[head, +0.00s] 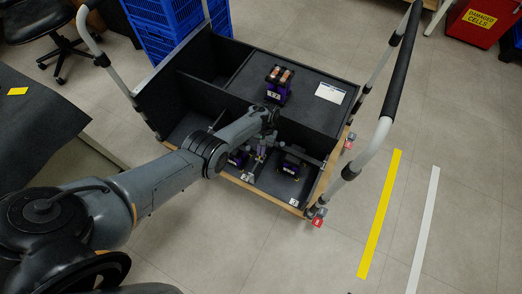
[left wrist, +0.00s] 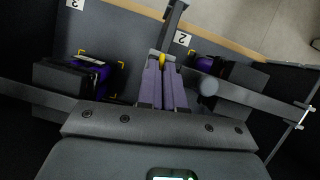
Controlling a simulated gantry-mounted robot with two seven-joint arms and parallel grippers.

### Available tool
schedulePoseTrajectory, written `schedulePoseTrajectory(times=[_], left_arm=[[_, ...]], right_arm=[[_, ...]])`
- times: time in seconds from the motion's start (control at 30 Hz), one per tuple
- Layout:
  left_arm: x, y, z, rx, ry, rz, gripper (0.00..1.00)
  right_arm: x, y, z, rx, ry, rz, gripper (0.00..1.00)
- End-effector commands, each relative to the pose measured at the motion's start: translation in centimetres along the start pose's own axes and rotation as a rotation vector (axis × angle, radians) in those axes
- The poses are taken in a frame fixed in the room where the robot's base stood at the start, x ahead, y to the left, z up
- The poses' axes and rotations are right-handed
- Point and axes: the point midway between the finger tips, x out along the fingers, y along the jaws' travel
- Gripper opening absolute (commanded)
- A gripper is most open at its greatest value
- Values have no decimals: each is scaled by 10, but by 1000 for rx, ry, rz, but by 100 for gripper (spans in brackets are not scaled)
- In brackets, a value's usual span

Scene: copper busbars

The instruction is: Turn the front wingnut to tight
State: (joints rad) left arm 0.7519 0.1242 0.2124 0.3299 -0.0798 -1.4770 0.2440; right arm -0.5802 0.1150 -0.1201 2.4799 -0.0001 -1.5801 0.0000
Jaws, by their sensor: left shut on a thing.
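My left gripper (head: 259,153) reaches down into the front part of the dark cart box, between two purple units. In the left wrist view its two grey-purple fingers (left wrist: 163,80) are closed together, with a small yellow piece between their tips. This looks like the front wingnut (left wrist: 163,60), mostly hidden by the fingers. A dark bar (left wrist: 173,22) runs away from the fingertips. How far the wingnut is turned cannot be seen. My right gripper is not in view.
Purple units stand left (left wrist: 90,68) and right (left wrist: 205,62) of the fingers. Another purple unit (head: 278,92) with copper-coloured tops stands on the cart's rear panel. Cart handles (head: 396,75) rise at the sides.

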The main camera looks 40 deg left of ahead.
Motion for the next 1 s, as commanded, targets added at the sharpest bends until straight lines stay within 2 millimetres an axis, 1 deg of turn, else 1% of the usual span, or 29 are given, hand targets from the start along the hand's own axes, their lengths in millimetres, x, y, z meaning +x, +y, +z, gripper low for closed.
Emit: schedulePoseTrajectory(times=[0.1, 0.3, 0.87, 0.9, 0.97, 1.0], left_arm=[[1, 0, -1, 61, 2, -26, 0], [1, 1, 0, 126, 2, -52, 0], [1, 2, 0, 156, 3, -64, 0], [1, 2, 0, 156, 3, -64, 9], [1, 2, 0, 156, 3, -64, 19], [1, 2, 0, 156, 2, -64, 25]], right_arm=[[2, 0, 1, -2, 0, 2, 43], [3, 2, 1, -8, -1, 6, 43], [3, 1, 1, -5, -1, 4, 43], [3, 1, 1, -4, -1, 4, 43], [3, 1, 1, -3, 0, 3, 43], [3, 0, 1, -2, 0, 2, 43]])
